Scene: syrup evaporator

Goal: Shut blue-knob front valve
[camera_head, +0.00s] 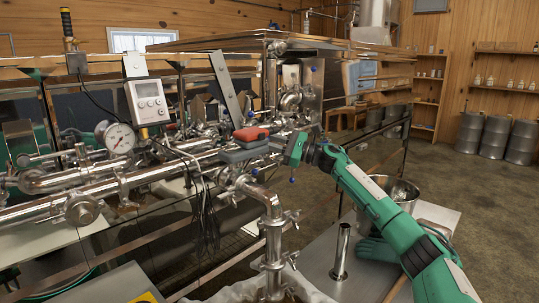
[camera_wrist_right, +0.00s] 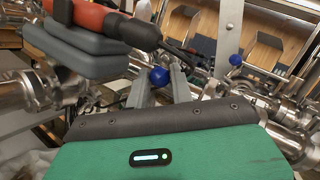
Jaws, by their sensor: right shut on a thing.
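The blue knob (camera_wrist_right: 158,76) shows in the right wrist view, between the two grey fingertips of my right gripper (camera_wrist_right: 160,84). The gripper is shut on it. In the head view my green right arm reaches in from the right, and its gripper (camera_head: 272,160) is at the front piping. A small blue knob (camera_head: 254,171) shows just left of it, below the grey pads. The valve body and lever behind the fingers are mostly hidden, so I cannot tell the valve's position. My left gripper is in neither view.
A red-orange tool (camera_head: 251,134) lies on grey pads (camera_head: 243,152) close beside my right gripper. Another blue knob (camera_wrist_right: 235,59) is farther back. Steel pipes, a gauge (camera_head: 119,138) and hanging cables crowd the left. A steel pot (camera_head: 403,195) stands under my right arm.

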